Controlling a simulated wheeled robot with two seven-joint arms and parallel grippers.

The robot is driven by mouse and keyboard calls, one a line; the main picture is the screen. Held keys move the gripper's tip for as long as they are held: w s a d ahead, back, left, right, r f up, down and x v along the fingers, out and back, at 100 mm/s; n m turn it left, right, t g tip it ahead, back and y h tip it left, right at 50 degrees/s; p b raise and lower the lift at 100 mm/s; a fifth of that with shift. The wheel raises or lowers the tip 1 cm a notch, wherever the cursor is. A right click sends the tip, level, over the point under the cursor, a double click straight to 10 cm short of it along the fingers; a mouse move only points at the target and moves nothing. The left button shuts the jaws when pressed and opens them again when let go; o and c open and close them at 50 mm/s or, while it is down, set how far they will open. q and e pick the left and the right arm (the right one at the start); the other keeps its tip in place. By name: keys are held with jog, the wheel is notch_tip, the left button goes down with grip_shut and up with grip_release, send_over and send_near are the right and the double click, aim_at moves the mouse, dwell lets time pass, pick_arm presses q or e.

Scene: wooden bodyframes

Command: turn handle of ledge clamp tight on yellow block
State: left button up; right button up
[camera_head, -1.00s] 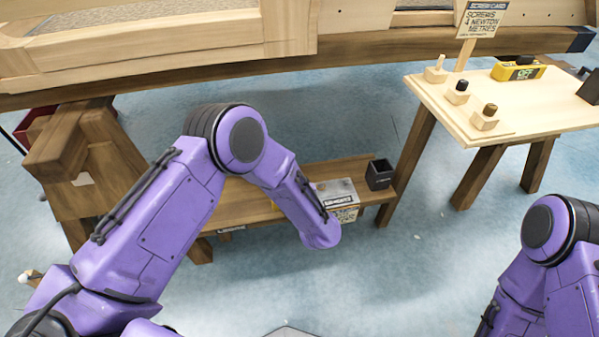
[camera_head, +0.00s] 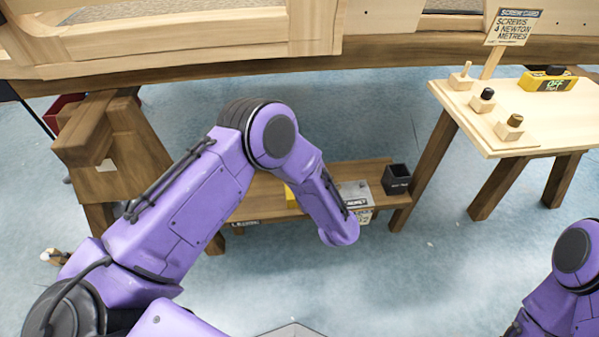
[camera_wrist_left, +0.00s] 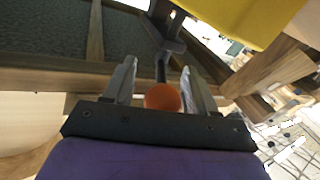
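In the left wrist view, an orange ball-shaped knob (camera_wrist_left: 162,97) sits between the two fingers of my left gripper (camera_wrist_left: 160,82). The fingers are apart, with a visible gap on each side of the knob. A dark clamp part (camera_wrist_left: 166,42) with a rod stands just beyond the knob; I take it for the ledge clamp and its handle. A large yellow block (camera_wrist_left: 240,14) fills the top right of that view. Whether the clamp touches the block cannot be told. In the head view, both grippers, the clamp and its handle are not visible.
The long wooden bodyframe (camera_head: 190,38) spans the top of the head view. A low wooden bench (camera_head: 255,202) with a black box (camera_head: 396,179) stands below it. A table (camera_head: 560,122) with several small pieces is at right. A wooden trestle (camera_head: 112,150) is at left.

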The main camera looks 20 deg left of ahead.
pick_arm(q)
jog(key=p+v, duration=0.2)
jog(key=v, duration=0.8)
jog(key=shift+s+d+p, duration=0.15)
jog(key=shift+d+p, duration=0.05)
jog(key=shift+p, duration=0.15)
